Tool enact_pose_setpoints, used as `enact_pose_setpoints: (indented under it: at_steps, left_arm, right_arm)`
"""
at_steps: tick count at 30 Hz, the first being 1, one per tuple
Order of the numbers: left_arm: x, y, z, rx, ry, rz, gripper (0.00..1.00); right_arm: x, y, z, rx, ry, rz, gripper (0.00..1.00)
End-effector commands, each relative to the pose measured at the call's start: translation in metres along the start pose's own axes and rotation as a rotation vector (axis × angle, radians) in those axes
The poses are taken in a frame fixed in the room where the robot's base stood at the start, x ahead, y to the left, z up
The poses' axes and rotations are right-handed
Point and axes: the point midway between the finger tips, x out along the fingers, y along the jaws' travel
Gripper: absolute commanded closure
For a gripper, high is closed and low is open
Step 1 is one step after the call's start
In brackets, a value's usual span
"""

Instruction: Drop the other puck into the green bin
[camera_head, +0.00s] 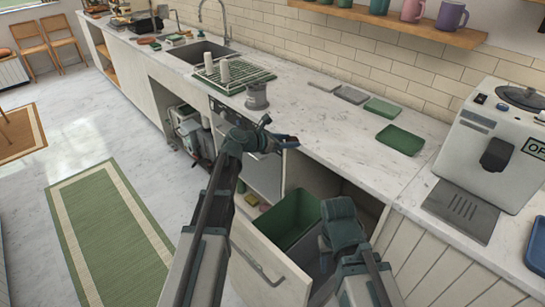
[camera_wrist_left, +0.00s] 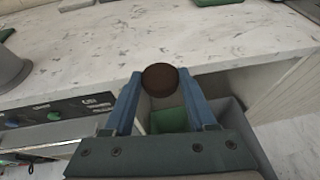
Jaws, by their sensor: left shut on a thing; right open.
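The dark brown puck (camera_wrist_left: 160,78) is between the fingertips of my left gripper (camera_wrist_left: 162,84) in the left wrist view. In the head view my left gripper (camera_head: 276,137) is at the counter's front edge, and I cannot make out the puck there. The green bin (camera_head: 290,219) sits in the pulled-out drawer, below and to the right of my left gripper. A green patch of the bin (camera_wrist_left: 168,120) shows below the puck in the left wrist view. My right gripper (camera_head: 342,220) is at the drawer's right side, open, its fingertips mostly hidden.
The open drawer (camera_head: 262,262) juts from the marble counter (camera_head: 330,138). A grey container (camera_head: 257,96) stands on the counter near a green drying rack (camera_head: 240,75). Green and grey trays (camera_head: 400,140) lie further right. A coffee machine (camera_head: 497,145) stands at the right.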

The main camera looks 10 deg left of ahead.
Motion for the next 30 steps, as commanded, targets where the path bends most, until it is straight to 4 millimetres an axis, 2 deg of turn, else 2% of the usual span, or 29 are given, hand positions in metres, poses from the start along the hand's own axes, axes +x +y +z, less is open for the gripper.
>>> enact_pose_setpoints:
  at_steps: [1,3,9,19,30]
  left_arm:
    - [-0.018,-0.013,-0.015,-0.003,0.0,0.007,0.96]
    - [-0.034,-0.019,-0.025,-0.007,-0.001,0.013,0.96]
    - [-0.056,-0.029,-0.039,-0.01,-0.001,0.021,0.96]
    - [-0.052,-0.028,-0.046,-0.009,-0.001,0.021,0.96]
    - [-0.037,-0.028,-0.084,-0.009,-0.001,0.021,0.96]
  right_arm:
    - [0.007,-0.001,0.0,0.0,0.0,0.0,0.5]
    - [0.011,-0.001,-0.001,0.0,0.0,0.0,0.5]
    - [0.015,-0.002,-0.001,0.0,0.0,0.0,0.5]
    - [0.023,-0.002,-0.001,0.0,0.0,0.0,0.5]
    - [0.063,-0.006,-0.004,-0.001,0.0,0.0,0.5]
